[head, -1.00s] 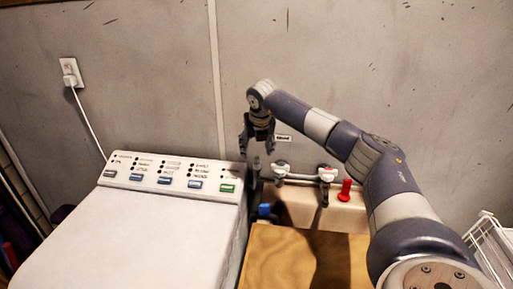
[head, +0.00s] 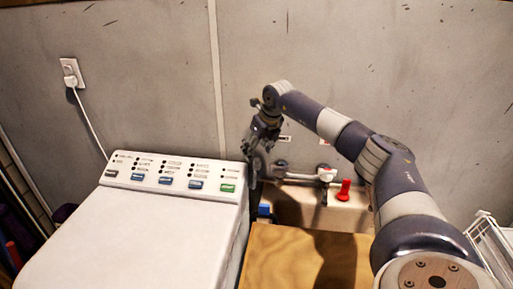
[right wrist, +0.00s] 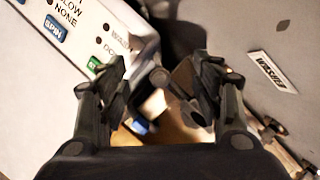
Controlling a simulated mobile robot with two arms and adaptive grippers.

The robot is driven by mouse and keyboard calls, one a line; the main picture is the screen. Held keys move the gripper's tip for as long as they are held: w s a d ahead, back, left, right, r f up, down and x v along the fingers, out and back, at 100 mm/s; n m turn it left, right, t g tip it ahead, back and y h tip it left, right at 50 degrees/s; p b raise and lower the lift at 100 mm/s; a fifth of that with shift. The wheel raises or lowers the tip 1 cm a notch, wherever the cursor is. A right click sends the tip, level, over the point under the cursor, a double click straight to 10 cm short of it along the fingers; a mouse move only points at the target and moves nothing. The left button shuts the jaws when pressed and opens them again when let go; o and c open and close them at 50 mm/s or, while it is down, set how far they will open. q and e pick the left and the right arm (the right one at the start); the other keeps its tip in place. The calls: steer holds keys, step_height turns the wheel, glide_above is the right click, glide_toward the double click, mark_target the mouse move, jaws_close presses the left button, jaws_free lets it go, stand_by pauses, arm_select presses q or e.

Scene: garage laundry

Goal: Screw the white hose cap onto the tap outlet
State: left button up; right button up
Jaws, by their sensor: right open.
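My right gripper (head: 259,165) is open and points down behind the washer's right rear corner, at the left end of the tap pipework (head: 298,178). In the right wrist view, its two fingers (right wrist: 160,85) stand apart, with a dark rounded part (right wrist: 186,108) showing beyond and between them. I cannot tell whether that part is the tap outlet or whether the fingers touch it. The white-topped tap handle (head: 327,174) is visible; the left one is mostly hidden by the gripper. I cannot make out the white hose cap for certain. My left gripper is out of view.
The white washer (head: 130,230) with its button panel is close on the left. A wooden board (head: 285,262) lies in front of the taps. A red handle (head: 344,190) stands right of them, and a blue part (head: 264,211) sits low beside the washer. A white rack (head: 490,245) is at far right.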

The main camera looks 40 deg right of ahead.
mark_target(257, 158)
steer(key=shift+f, duration=0.1)
steer(key=shift+f+b, duration=1.2)
steer(key=shift+f, duration=0.95)
jaws_close()
steer(key=shift+r, duration=0.15)
stand_by(0.6)
